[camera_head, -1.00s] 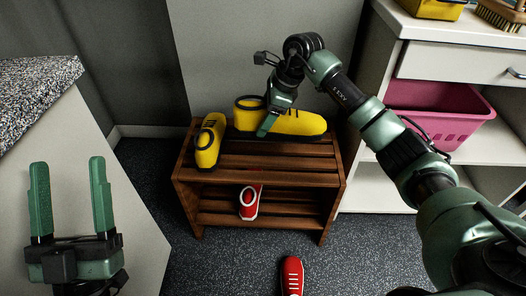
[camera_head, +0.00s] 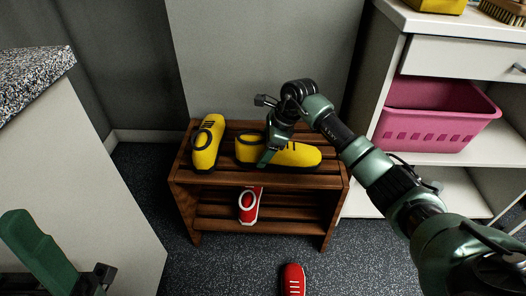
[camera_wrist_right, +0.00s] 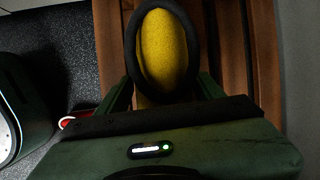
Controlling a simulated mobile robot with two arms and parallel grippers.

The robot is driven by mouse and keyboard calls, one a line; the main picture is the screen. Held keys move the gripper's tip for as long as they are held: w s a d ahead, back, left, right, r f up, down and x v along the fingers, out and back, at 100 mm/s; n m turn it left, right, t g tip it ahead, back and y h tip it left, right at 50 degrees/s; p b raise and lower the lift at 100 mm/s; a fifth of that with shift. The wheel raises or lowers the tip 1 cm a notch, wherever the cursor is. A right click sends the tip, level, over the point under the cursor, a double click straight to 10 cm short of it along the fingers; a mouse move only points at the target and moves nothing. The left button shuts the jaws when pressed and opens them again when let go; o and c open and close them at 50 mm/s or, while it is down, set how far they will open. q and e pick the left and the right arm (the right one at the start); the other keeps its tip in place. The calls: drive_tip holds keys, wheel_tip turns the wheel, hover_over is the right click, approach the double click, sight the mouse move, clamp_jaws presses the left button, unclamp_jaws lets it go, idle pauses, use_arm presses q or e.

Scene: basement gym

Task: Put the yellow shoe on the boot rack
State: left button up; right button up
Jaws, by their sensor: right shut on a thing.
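A yellow shoe (camera_head: 300,154) with a dark sole and dark laces lies sideways at the top of the wooden boot rack (camera_head: 310,181). My right gripper (camera_head: 266,158) is shut on it near its heel end. In the right wrist view the shoe's dark-rimmed opening (camera_wrist_right: 165,45) shows between the two fingers. It looks level with the top slats; I cannot tell if its sole touches them. A second yellow shoe (camera_head: 207,145) stands on the rack's top left. My left gripper (camera_head: 42,255) shows only partly at the bottom left; its jaw opening cannot be judged.
A red shoe (camera_head: 249,206) sits on the rack's lower shelf, and another red shoe (camera_head: 293,279) is on the dark floor in front. A white shelf unit with a pink basket (camera_head: 437,118) stands right. A speckled counter (camera_head: 35,82) is at left. A wall is behind the rack.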

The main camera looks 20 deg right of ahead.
drive_tip(key=o, duration=1.7)
